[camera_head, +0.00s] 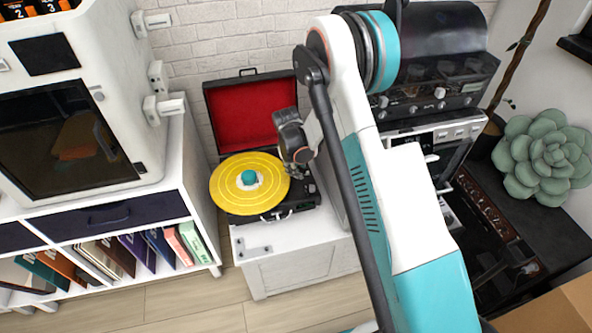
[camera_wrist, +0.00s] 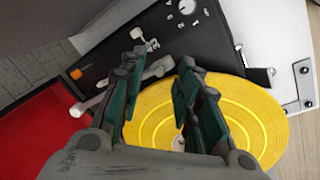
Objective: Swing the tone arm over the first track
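The record player (camera_head: 250,105) stands open on a white cabinet, with a red-lined lid and a yellow record (camera_head: 222,186) on its platter. The record also shows in the wrist view (camera_wrist: 255,115). The grey tone arm (camera_wrist: 158,68) lies beside the record over the black deck; part of it passes behind my left finger. In the head view my gripper and arm hide it. My gripper (camera_wrist: 161,58) is open, its two green-and-grey fingers apart on either side of part of the tone arm. I cannot tell whether either finger touches it. It also shows in the head view (camera_head: 299,160), above the record's right edge.
A knob (camera_wrist: 187,7) and small switches sit on the deck near the fingertips. The raised lid (camera_wrist: 40,125) is close on the wrist view's left. Stacked audio equipment (camera_head: 440,90) stands right of the player; a white shelf unit (camera_head: 205,240) with books stands left.

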